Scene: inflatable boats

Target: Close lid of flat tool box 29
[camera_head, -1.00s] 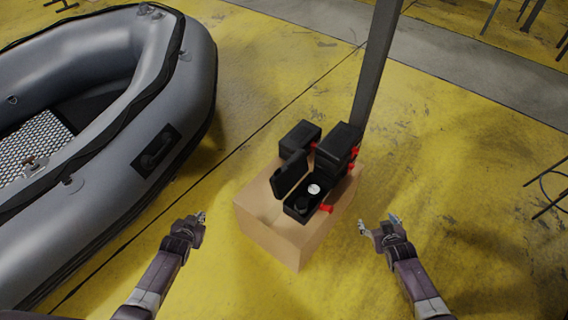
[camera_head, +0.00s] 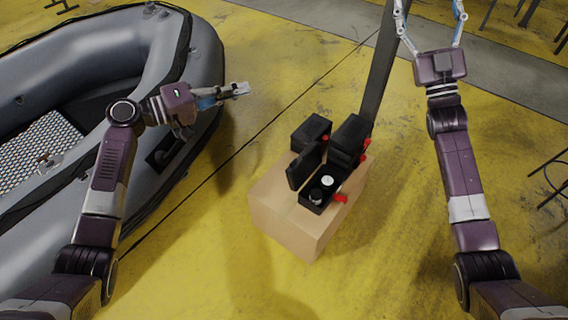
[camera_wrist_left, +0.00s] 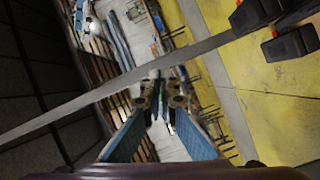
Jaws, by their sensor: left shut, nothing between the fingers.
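The open black flat tool box (camera_head: 330,186) sits on a cardboard box, its lid (camera_head: 304,167) standing raised on its left side. A white round item and a dark round item lie inside; a red latch is at its front right. My left gripper (camera_head: 246,89) is shut and empty, up and left of the tool box, well apart from it. Its fingers also show in the left wrist view (camera_wrist_left: 160,90). My right gripper (camera_head: 430,10) is open and empty at the upper right, far from the box. I cannot read any number on the box.
Closed black boxes stand behind the open one, one at the left (camera_head: 311,132) and a stack at the right (camera_head: 351,132). They rest on the cardboard box (camera_head: 285,218). A grey post (camera_head: 384,75) rises just behind. A grey inflatable boat (camera_head: 205,60) lies at left. Yellow floor is clear around.

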